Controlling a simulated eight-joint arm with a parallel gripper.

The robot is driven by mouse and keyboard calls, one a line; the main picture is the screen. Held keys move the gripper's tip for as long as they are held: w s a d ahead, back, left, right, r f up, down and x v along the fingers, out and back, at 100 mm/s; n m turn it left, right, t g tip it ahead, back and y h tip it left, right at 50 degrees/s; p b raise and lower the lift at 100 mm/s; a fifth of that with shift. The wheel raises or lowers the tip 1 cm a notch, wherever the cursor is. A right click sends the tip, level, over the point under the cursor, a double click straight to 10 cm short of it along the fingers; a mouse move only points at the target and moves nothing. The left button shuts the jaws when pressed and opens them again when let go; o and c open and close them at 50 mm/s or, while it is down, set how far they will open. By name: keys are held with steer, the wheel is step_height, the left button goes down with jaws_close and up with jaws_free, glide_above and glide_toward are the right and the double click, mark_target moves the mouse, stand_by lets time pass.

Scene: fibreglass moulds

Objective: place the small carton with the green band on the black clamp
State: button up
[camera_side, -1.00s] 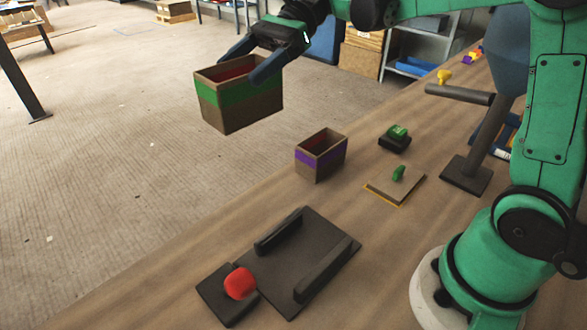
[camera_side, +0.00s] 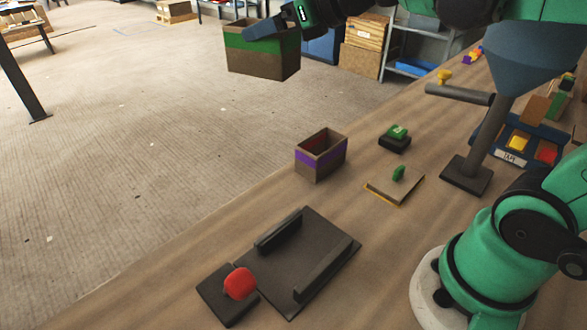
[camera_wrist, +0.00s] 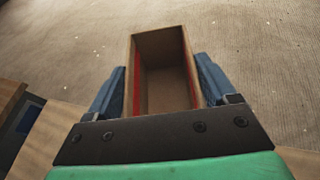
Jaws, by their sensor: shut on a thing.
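The small carton with the green band (camera_side: 262,54) is brown, open-topped and red inside, and hangs high in the air at the upper left in the side view. My gripper (camera_side: 270,28) is shut on it; in the wrist view the blue fingers press its two sides, and the carton (camera_wrist: 163,85) looks empty. The black clamp (camera_side: 300,258) lies on the table at the lower middle: a flat dark plate with two raised parallel bars and a red knob (camera_side: 240,283) at its near left end. The clamp is bare and well below the carton.
A carton with a purple band (camera_side: 321,156) stands on the table behind the clamp. A board with a green handle (camera_side: 395,184), a black block with a green top (camera_side: 395,138) and a funnel stand (camera_side: 467,176) are to the right.

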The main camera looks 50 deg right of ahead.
mark_target(262, 39)
steer(key=shift+w+a+f+n+y, duration=0.2)
steer(key=shift+a+n+y, duration=0.1)
steer(key=shift+n+y, duration=0.1)
steer(key=a+n+g+y, duration=0.1)
steer(key=n, duration=0.1)
steer(key=a+f+n+g+y, duration=0.1)
steer(key=y, duration=0.1)
steer(key=a+n+g+y, duration=0.2)
steer(key=shift+f+n, duration=0.3)
steer(key=shift+f, duration=0.1)
steer(key=s+n+g+y, duration=0.1)
steer(key=n+g, duration=0.1)
steer(key=g, duration=0.1)
steer(key=s+a+n+g+y, duration=0.1)
steer(key=n+g, duration=0.2)
steer(key=s+a+n+g+y, duration=0.1)
steer(key=n+g, duration=0.1)
steer(key=n, duration=0.1)
steer(key=shift+f+g, duration=0.35)
steer(key=shift+g, duration=0.05)
steer(key=shift+f, duration=0.15)
step_height(262, 39, down, 19)
steer(key=shift+f, duration=0.2)
steer(key=shift+f, duration=0.1)
steer(key=o, duration=1.2)
